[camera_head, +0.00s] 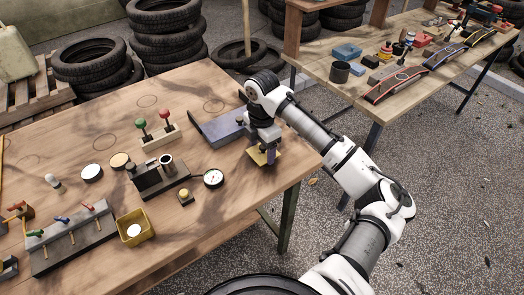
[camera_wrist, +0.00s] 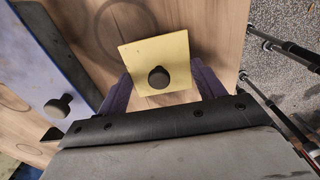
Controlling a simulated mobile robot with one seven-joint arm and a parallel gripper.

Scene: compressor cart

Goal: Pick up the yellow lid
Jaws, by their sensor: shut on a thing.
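The yellow lid (camera_wrist: 176,47) is a flat square plate with a round black knob (camera_wrist: 158,77) on top. In the head view the lid (camera_head: 259,156) shows beneath my gripper (camera_head: 270,155), near the right edge of the wooden table. My gripper (camera_wrist: 161,88) points down, with its purple fingers against opposite sides of the lid. It is shut on the lid. I cannot tell whether the lid touches the table or is slightly above it. Part of the lid is hidden behind the fingers in the head view.
A blue-grey plate (camera_head: 212,129) with a dark knob lies just left of my gripper. A round gauge (camera_head: 213,178), a yellow-topped button (camera_head: 185,196) and a stand with red and green knobs (camera_head: 160,136) stand further left. The table's edge is close on the right.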

